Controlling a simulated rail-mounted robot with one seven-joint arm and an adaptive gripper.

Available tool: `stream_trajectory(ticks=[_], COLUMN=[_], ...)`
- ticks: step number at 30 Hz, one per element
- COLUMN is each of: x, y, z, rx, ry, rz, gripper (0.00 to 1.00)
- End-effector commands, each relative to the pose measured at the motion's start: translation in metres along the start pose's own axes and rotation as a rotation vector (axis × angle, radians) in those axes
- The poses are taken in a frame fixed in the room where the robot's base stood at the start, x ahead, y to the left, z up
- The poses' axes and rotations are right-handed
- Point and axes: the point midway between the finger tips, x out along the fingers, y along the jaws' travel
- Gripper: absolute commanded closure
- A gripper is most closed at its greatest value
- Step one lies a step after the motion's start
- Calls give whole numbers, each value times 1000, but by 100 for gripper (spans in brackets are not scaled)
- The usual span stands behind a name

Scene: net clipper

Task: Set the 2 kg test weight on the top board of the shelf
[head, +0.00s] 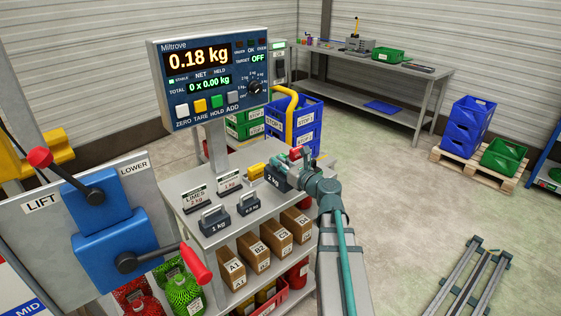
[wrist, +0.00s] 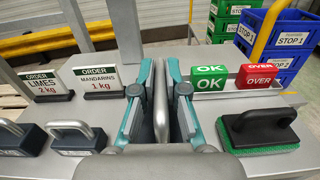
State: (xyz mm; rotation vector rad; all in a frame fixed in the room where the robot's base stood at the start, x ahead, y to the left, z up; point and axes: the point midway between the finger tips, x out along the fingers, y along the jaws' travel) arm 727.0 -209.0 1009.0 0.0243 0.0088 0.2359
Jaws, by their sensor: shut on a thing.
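The 2 kg test weight (head: 276,178) is a dark block with its label facing the head camera, at the right part of the shelf's top board (head: 232,172). My gripper (head: 300,160) is at the weight. In the wrist view, the teal fingers of my gripper (wrist: 160,110) are shut on the weight's metal handle (wrist: 161,118). The weight's body is mostly hidden there by the gripper. I cannot tell whether its base touches the board or hangs just above it.
The 1 kg weight (head: 213,217) and a smaller weight (head: 248,203) stand left on the board, before two order signs (wrist: 46,84). OK (wrist: 210,78) and OVER (wrist: 258,76) blocks and a green-bottomed brush-like block (wrist: 258,130) sit right. The scale display (head: 208,80) rises behind.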

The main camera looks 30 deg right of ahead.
Motion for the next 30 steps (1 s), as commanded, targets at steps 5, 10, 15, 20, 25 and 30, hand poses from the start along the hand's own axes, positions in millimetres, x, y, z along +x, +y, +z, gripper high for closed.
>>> stream_trajectory(ticks=[5, 10, 15, 20, 25, 30], x=[7, 7, 7, 7, 7, 7], y=[-4, -4, -5, -5, -5, -5], z=[-5, -22, -34, -37, -37, -41], rx=[4, 4, 3, 3, 3, 0], ry=[-5, -4, -5, -5, -5, 0], rz=[0, 0, 1, 1, 1, 0], gripper=[100, 100, 100, 100, 100, 82])
